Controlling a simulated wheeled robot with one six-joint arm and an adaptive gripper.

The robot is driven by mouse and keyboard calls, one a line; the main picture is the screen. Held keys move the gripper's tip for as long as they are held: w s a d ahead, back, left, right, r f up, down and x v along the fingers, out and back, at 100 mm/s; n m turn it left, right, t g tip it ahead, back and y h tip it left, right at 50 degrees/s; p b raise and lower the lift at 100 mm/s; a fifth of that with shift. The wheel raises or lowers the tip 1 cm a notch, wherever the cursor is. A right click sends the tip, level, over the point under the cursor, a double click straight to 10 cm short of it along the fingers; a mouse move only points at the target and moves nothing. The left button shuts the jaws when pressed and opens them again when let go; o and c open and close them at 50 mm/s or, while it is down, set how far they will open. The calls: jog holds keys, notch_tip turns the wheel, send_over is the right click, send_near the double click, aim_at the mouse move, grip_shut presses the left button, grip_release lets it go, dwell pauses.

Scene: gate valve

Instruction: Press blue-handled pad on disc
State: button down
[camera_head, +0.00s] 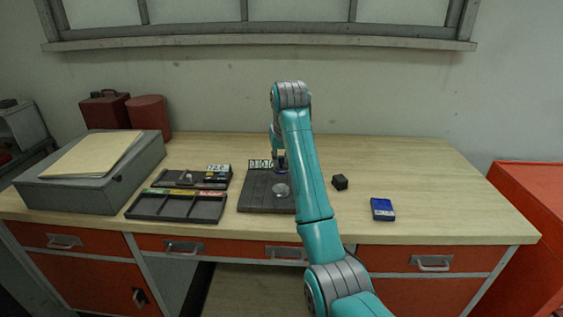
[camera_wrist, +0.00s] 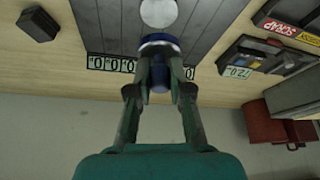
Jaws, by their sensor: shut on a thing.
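A blue-handled pad (camera_wrist: 159,43) shows in the wrist view between the fingertips of my gripper (camera_wrist: 158,72), which is shut on its handle. A light grey disc (camera_wrist: 158,13) lies on a dark slatted board just beyond the pad. In the head view the disc (camera_head: 281,190) is on the board (camera_head: 258,200), and my gripper (camera_head: 279,163) is over the board's back part, partly hidden by my arm. The pad appears beside the disc in the wrist view; I cannot tell its height above the board.
A number strip (camera_head: 260,164) stands at the board's back edge. Left are a compartment tray (camera_head: 178,218) and a dark holder (camera_head: 166,183). A black block (camera_head: 340,182) and a blue box (camera_head: 382,209) lie right. A large grey case (camera_head: 70,196) stands far left. The right tabletop is mostly clear.

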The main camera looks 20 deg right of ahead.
jog(key=shift+w, duration=0.4)
jog(key=shift+f, duration=3)
jog(key=shift+f, duration=0.55)
jog(key=shift+r, duration=3.55)
